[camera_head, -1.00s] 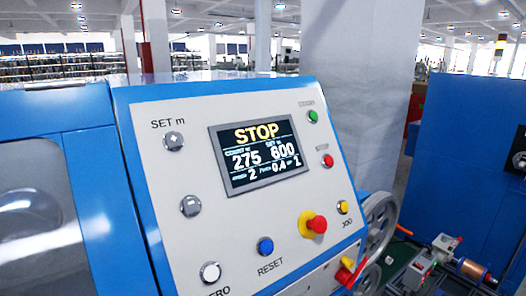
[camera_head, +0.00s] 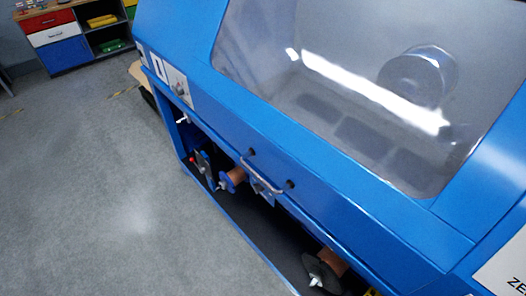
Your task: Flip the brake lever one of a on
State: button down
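The blue machine (camera_head: 320,175) fills the right of the view. In its dark lower bay is a small upright bracket (camera_head: 204,170) with a red knob (camera_head: 193,160) at its left; I cannot tell if this is the brake lever. Beside it is a copper-coloured spool (camera_head: 233,179). A second copper-coloured spool (camera_head: 333,262) sits lower right, next to a dark disc (camera_head: 318,274). No lever marked "a" can be read. My gripper is not in view.
A long handle (camera_head: 262,174) runs along the machine's front below the clear cover (camera_head: 350,75). A small grey panel (camera_head: 178,87) is at its left end. A cabinet with coloured drawers (camera_head: 55,38) stands at the back left. The grey floor (camera_head: 95,190) at left is clear.

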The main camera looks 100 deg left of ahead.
aim_at(202, 170)
jog(key=u, duration=3.75)
jog(key=i+j+u, duration=0.5)
jog(key=i+u, duration=0.15)
jog(key=i, duration=0.2)
jog(key=i+u, duration=0.35)
jog(key=i, duration=0.15)
jog(key=i+j+z, duration=0.15)
jog(key=i, duration=0.3)
jog(key=i+j+z, duration=0.1)
jog(key=i, duration=0.4)
jog(key=i+j+z, duration=0.15)
jog(key=i, duration=0.3)
jog(key=i+j+z, duration=0.15)
jog(key=i+z, duration=0.15)
jog(key=z, duration=0.15)
jog(key=i+j+z, duration=0.25)
jog(key=z, duration=0.15)
jog(key=i+j+z, duration=0.25)
jog(key=j+z, duration=0.2)
jog(key=i+j+z, duration=0.15)
jog(key=j+z, duration=0.3)
jog(key=i+j+z, duration=0.2)
jog(key=j+z, duration=0.15)
jog(key=j, duration=0.2)
jog(key=l, duration=0.15)
jog(key=k, duration=0.05)
